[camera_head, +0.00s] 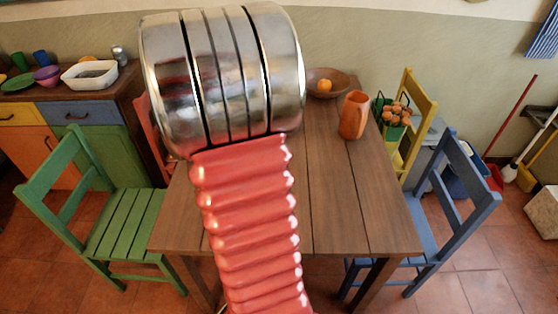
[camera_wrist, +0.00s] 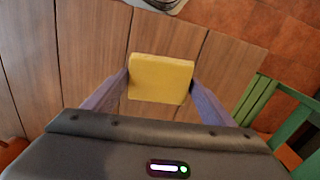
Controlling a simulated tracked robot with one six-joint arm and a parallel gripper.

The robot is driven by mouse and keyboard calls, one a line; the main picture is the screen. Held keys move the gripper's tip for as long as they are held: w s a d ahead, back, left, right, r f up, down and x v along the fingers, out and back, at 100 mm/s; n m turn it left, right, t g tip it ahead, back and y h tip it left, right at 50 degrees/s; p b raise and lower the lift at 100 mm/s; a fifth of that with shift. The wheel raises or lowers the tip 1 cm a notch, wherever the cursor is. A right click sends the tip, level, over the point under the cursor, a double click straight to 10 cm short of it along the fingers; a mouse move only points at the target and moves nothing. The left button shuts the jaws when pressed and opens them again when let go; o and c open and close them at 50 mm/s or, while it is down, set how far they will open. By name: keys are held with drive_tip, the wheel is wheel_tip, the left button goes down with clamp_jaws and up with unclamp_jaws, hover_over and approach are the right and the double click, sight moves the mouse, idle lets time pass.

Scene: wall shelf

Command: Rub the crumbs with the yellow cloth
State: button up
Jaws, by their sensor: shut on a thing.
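The yellow cloth (camera_wrist: 161,68), a flat square, shows in the wrist view between the two purple-grey fingers of my gripper (camera_wrist: 160,82). My gripper is shut on it, with a finger against each side. The wooden table (camera_head: 345,205) lies below and shows in the wrist view as brown planks (camera_wrist: 100,42). I cannot tell whether the cloth touches the tabletop. No crumbs can be made out in either view. In the head view my arm covers the left and middle of the table and hides my gripper and the cloth.
An orange jug (camera_head: 354,115) and a wooden bowl (camera_head: 328,84) with an orange fruit stand at the table's far side. A green chair (camera_head: 130,222), a yellow chair (camera_head: 418,105) and a blue chair (camera_head: 465,165) surround it. The table's right front is clear.

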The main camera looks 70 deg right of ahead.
drive_tip(key=w+a+r+n, duration=0.1)
drive_tip(key=w+a+n, duration=0.2)
drive_tip(key=w+a, duration=0.5)
drive_tip(key=w+a+n, duration=0.4)
drive_tip(key=w+a, duration=0.1)
drive_tip(key=w, duration=0.5)
drive_tip(key=w+a+n, duration=0.2)
drive_tip(key=w+a, duration=0.2)
drive_tip(key=a, duration=0.4)
drive_tip(key=w+a+r+n, duration=0.1)
drive_tip(key=w+a+n, duration=0.2)
drive_tip(key=a, duration=0.5)
drive_tip(key=shift+w+a+r, duration=0.15)
drive_tip(key=shift+w+a, duration=0.15)
drive_tip(key=shift+w, duration=0.3)
drive_tip(key=shift+s, duration=0.15)
